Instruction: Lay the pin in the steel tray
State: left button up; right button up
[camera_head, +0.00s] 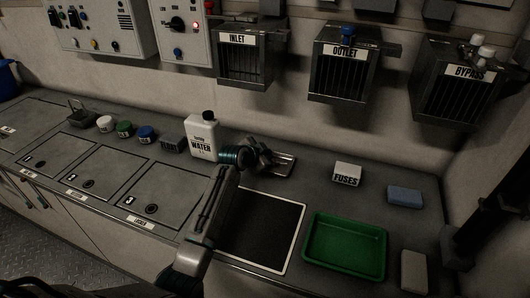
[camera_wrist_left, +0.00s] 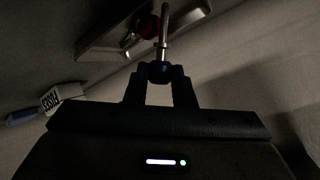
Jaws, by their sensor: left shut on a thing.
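The steel tray (camera_head: 288,164) lies on the counter beside the wall, to the right of the water bottle. My left gripper (camera_head: 266,160) is at the tray's left side in the head view. In the left wrist view my gripper (camera_wrist_left: 160,88) is shut on the blue knob of the pin (camera_wrist_left: 163,35). The pin's metal shaft points away from the fingers, across the steel tray (camera_wrist_left: 98,42). I cannot tell whether the pin touches the tray. My right gripper is not in view.
A white water bottle (camera_head: 202,134) stands left of my gripper. A fuses box (camera_head: 347,174), a blue block (camera_head: 405,197), a green tray (camera_head: 345,270) and a black mat (camera_head: 262,225) lie to the right and in front. Labelled metal cages (camera_head: 343,70) hang above.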

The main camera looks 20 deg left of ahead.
pick_arm(q)
jog(key=shift+f, duration=0.1)
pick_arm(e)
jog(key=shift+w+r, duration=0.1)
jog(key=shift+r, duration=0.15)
pick_arm(q)
jog(key=o, duration=1)
jog(key=shift+o, duration=0.2)
jog(key=shift+s, duration=0.1)
jog(key=v, duration=1)
jog(key=shift+s, duration=0.25)
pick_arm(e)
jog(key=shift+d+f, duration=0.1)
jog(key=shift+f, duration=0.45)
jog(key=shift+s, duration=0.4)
